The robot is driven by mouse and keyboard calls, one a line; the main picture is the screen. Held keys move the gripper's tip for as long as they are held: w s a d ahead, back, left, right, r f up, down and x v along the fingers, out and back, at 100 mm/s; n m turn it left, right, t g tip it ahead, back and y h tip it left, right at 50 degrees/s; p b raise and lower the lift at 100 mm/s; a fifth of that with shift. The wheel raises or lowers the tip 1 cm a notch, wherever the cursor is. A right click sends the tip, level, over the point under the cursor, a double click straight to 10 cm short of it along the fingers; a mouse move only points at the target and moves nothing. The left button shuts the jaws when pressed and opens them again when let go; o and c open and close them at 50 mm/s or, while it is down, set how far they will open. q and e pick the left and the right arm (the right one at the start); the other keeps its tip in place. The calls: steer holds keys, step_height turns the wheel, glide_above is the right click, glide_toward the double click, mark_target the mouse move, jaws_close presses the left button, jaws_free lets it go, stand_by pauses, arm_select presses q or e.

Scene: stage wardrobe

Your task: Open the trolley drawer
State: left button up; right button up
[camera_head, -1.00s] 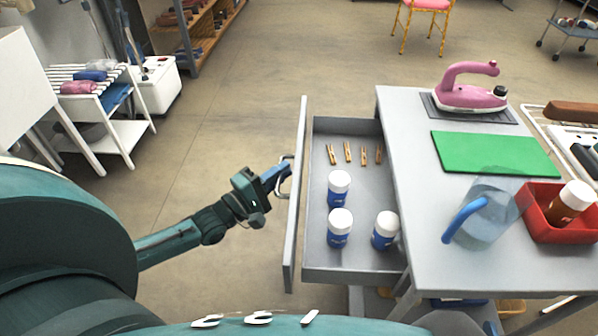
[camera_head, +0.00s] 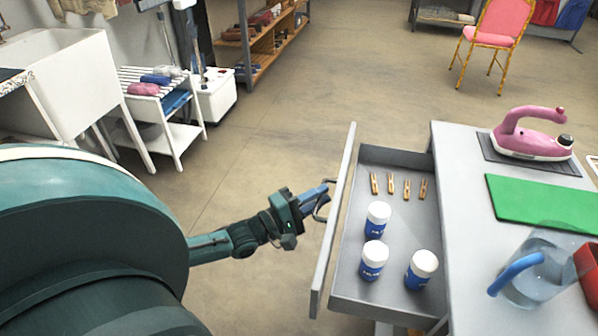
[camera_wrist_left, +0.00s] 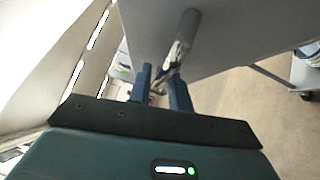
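The trolley drawer (camera_head: 398,279) stands pulled out to the left of the grey trolley (camera_head: 463,222). Its front panel (camera_head: 334,218) faces my left arm. Inside are several wooden clothes pegs and three white-capped blue bottles (camera_head: 372,260). My left gripper (camera_head: 318,198) is at the drawer handle (camera_head: 322,210) on the outer side of the panel. In the left wrist view the handle (camera_wrist_left: 186,38) runs down between the two blue fingers (camera_wrist_left: 160,92), which are close around it. The exact contact is partly hidden. My right gripper is out of view.
On the trolley top are a pink iron (camera_head: 530,135), a green mat (camera_head: 535,203), a clear jug with a blue handle (camera_head: 545,272) and part of a red bin (camera_head: 588,272). A slatted rack (camera_head: 150,100) and white sink stand left. Floor beyond the drawer is free.

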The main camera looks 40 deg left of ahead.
arm_select(q)
steer(key=p+v, duration=0.1)
steer(key=v, duration=1.1)
steer(key=shift+s, duration=0.3)
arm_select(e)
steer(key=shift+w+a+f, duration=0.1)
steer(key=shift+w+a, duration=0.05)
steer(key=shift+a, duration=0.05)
